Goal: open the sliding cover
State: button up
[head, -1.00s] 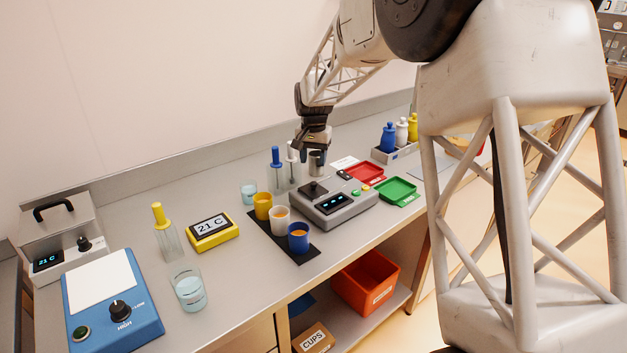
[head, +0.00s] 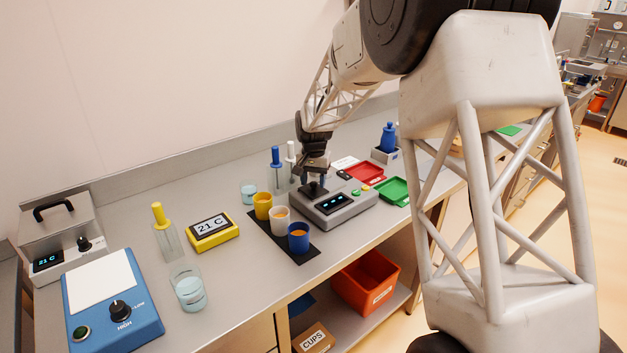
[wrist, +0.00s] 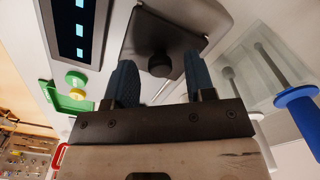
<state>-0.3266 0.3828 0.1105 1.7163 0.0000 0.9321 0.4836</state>
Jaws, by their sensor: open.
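The grey powder device (head: 345,211) stands on the bench with a lit display on its front. On its top is a dark plate, which looks like the sliding cover (wrist: 140,38), with a round black knob (wrist: 160,65) on it. My gripper (head: 314,176) is right above this plate, pointing down. In the wrist view its two blue-grey fingers are apart, one on each side of the knob, with nothing held. I cannot tell whether either finger touches the knob. In the head view the gripper partly hides the plate and knob.
Blue- and white-topped glass tubes (head: 276,166) stand close behind the device. Three cups, one of them blue (head: 299,240), stand on a black mat at its left. Red (head: 366,172) and green (head: 397,191) trays lie to its right.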

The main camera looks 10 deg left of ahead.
jog(key=shift+c, duration=0.5)
grip_shut()
jog(key=shift+w+d, duration=2.5)
jog(key=shift+w, duration=0.05)
jog(key=shift+o, duration=0.5)
grip_release()
jog(key=shift+r, duration=0.15)
notch_tip(320, 180, up, 8)
jog(key=shift+f, duration=0.25)
